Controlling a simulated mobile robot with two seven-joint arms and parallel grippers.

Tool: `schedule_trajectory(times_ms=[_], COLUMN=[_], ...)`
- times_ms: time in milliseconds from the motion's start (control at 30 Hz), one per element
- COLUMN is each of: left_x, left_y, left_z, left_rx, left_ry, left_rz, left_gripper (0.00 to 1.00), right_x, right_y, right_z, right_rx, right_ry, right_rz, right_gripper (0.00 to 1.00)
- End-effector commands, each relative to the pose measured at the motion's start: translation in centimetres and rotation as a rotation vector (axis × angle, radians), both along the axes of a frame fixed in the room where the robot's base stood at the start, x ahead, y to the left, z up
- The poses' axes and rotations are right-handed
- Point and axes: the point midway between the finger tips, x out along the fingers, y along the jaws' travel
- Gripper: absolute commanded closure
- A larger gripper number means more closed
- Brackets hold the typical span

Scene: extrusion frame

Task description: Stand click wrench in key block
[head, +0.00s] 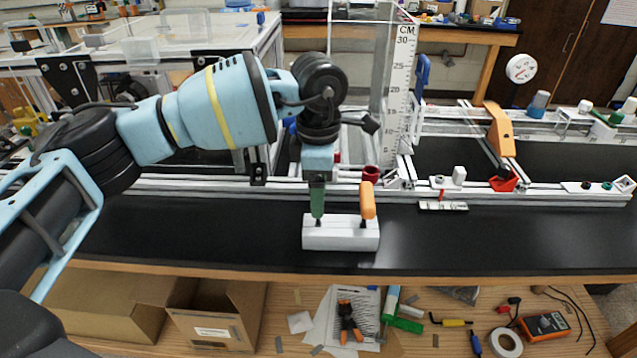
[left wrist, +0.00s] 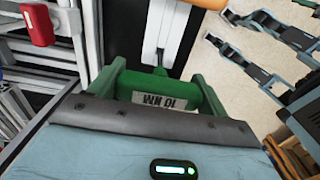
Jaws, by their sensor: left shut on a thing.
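The key block (head: 340,236) is a white block on the black tabletop near its front edge. A tool with an orange handle (head: 368,200) stands upright at its right end. My left gripper (head: 317,190) points down over the left end of the block. It is shut on the green click wrench (left wrist: 178,98), whose label reads 10 NM upside down in the left wrist view. The wrench is about upright, its dark shank (head: 318,222) meeting the block's top. How deep the shank sits is hidden. The block also shows in the left wrist view (left wrist: 165,25). My right gripper is out of view.
A clear panel with a centimetre ruler (head: 401,80) stands behind. Loose tools lie on the lower wooden shelf.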

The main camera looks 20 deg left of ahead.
Motion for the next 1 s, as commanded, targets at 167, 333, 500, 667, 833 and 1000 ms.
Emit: schedule_trajectory(times_ms=[167,333,500,667,833,1000], left_x=[0.0,0.0,0.0,0.0,0.0,0.0], left_y=[0.0,0.0,0.0,0.0,0.0,0.0], left_z=[-0.6,-1.0,-1.4,-1.8,-2.2,-2.7], left_rx=[0.0,0.0,-0.001,-0.001,0.0,0.0], left_ry=[0.001,0.001,0.001,0.001,0.001,0.0], left_rz=[0.0,0.0,0.0,0.0,0.0,0.0], left_gripper=[0.55,0.55,0.55,0.55,0.55,0.55], right_x=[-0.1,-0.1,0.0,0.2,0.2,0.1], right_y=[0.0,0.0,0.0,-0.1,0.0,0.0], right_z=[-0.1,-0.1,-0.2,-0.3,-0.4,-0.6], right_rx=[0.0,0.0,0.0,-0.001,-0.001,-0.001], right_ry=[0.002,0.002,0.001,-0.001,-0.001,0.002], right_rz=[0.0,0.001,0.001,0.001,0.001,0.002], right_gripper=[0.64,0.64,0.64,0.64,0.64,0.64])
